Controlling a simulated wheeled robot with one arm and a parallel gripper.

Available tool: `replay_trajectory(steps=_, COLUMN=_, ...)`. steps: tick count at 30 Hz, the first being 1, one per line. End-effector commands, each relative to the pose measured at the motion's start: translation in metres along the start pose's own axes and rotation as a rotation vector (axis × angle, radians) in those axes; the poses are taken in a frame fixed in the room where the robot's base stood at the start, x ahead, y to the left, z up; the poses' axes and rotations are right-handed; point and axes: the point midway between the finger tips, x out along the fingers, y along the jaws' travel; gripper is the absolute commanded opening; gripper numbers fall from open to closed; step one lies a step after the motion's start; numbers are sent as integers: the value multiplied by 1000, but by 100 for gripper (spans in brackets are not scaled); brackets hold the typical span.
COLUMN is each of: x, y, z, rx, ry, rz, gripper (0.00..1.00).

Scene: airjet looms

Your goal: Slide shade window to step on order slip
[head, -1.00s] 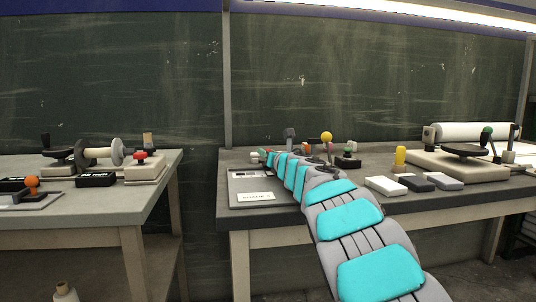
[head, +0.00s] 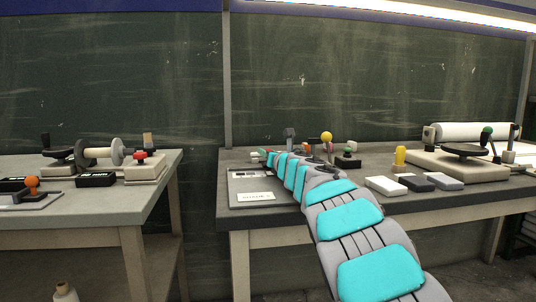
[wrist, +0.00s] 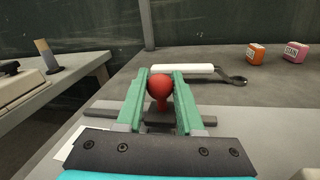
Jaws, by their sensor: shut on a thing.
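My gripper (wrist: 160,76) has its two green fingers shut on a red ball knob (wrist: 160,90) in the wrist view. The knob stands on a short red stem above a dark slide bar (wrist: 195,121) that runs crosswise. In the head view a grey plate (head: 236,196) lies at the left front of the right bench, with a dark strip with pale patches (head: 248,174) near its top. A white slip with printing (head: 256,197) lies near its front edge; the print is too small to read. My arm hides the plate's right part, and the shade window itself is not clearly seen.
A white-handled wrench-like tool (wrist: 190,70) lies beyond my gripper, with orange (wrist: 256,53) and pink (wrist: 295,51) blocks farther right. White and dark blocks (head: 386,185) and a yellow cylinder (head: 400,158) stand right of my arm. A gap separates the left bench (head: 150,205).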

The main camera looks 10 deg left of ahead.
Motion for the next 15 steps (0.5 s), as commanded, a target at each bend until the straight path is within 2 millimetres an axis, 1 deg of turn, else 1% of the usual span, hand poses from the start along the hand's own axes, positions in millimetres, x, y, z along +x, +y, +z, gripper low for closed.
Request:
replay_trajectory(steps=8, x=0, y=-2, z=0, rx=0, ry=0, rz=-1, gripper=0)
replay_trajectory(steps=11, x=-2, y=-9, z=2, rx=-1, ry=-1, rz=-2, gripper=0)
replay_trajectory(steps=15, x=-5, y=-24, z=5, rx=-1, ry=-1, rz=-2, gripper=0)
